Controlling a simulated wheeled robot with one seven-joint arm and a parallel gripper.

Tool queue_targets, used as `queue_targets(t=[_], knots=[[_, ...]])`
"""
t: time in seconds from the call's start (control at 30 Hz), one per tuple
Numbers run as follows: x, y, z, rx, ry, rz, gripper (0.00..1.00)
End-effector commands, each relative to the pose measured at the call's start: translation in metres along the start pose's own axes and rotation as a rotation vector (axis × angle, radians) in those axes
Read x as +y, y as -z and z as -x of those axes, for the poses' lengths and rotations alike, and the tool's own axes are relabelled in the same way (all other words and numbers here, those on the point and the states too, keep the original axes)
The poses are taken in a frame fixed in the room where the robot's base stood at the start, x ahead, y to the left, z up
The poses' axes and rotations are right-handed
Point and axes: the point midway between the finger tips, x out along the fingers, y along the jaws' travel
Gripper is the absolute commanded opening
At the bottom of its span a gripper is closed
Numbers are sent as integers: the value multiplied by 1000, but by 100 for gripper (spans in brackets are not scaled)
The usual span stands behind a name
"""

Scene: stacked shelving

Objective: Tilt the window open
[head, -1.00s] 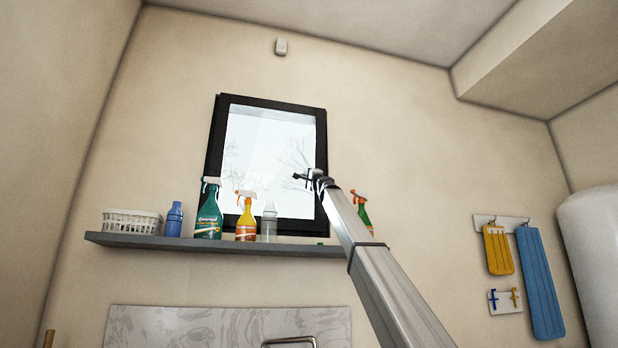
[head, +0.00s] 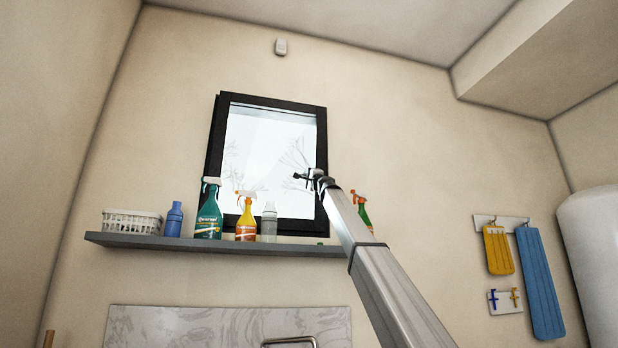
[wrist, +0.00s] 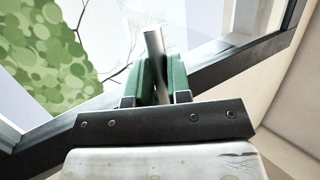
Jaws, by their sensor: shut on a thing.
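The window (head: 213,140) is a black-framed pane on the far wall above the shelf. From the head view I cannot tell if its sash is tilted. In the wrist view the green-padded fingers of my gripper (wrist: 160,78) are shut on a silver bar, the window handle (wrist: 153,42). The handle sticks out between the fingertips, and its lower part is hidden by the gripper. The dark window frame (wrist: 212,66) runs diagonally behind it, with green foliage beyond the glass.
A grey shelf (head: 170,242) runs below the window. It carries a white basket (head: 131,223), a blue bottle (head: 174,219), a teal spray bottle (head: 208,213), an orange spray bottle (head: 246,221) and a clear bottle (head: 269,222). Another spray bottle (head: 363,213) stands close behind my arm.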

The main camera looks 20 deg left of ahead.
Motion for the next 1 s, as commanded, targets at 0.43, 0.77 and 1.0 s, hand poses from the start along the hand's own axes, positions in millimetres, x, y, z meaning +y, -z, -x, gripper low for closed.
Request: queue_targets(t=[0.43,0.77,1.0], knots=[[-1,-2,7,-1,-1,-3,0],[-1,-2,7,-1,-1,-3,0],[-1,-2,9,0,-1,-3,44]])
